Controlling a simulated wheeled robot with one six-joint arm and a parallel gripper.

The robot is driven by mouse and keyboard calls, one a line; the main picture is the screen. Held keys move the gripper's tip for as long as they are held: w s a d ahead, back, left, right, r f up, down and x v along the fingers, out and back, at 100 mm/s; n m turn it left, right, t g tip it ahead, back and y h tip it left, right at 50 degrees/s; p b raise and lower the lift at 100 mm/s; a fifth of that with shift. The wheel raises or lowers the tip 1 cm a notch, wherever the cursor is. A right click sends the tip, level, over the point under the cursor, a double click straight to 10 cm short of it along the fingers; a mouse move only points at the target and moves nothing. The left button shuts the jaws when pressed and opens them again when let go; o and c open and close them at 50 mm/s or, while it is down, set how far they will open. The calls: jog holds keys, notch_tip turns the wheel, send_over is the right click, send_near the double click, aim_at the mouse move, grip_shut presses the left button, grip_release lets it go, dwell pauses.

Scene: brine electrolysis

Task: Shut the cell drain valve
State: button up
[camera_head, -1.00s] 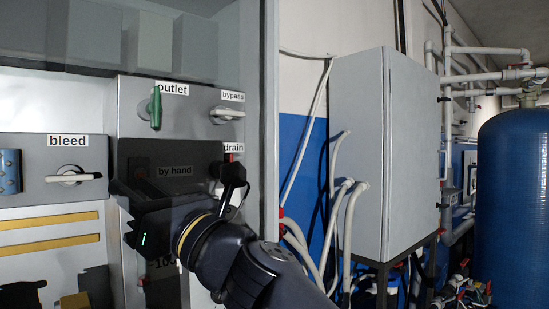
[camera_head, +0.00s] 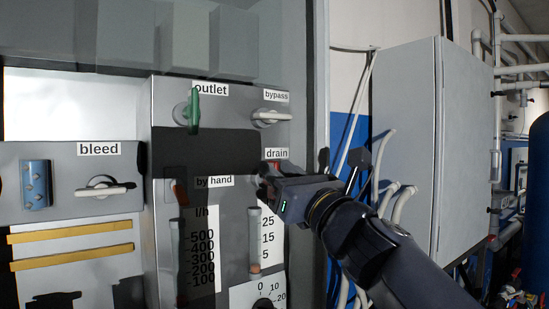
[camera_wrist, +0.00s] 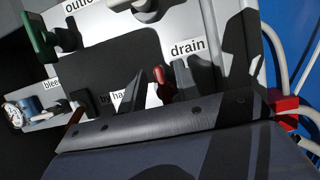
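The drain valve's red handle (camera_wrist: 164,88) shows below the "drain" label in the wrist view. In the head view only a small red part of it (camera_head: 272,166) shows; my gripper hides the rest. My gripper (camera_wrist: 162,74) is at the valve, with one dark finger on each side of the red handle. The fingers look apart, and I cannot tell whether either touches the handle. In the head view my gripper (camera_head: 266,181) reaches in from the right, just under the drain label.
The green outlet handle (camera_head: 194,108) points up and down. The white bypass handle (camera_head: 271,116) and bleed handle (camera_head: 105,189) lie level. The by-hand valve (camera_head: 179,190) is left of my gripper. A grey cabinet (camera_head: 408,150) stands to the right.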

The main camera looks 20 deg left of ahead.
jog(key=shift+x, duration=1.25)
jog(key=shift+s, duration=0.1)
jog(key=shift+c, duration=0.3)
grip_shut()
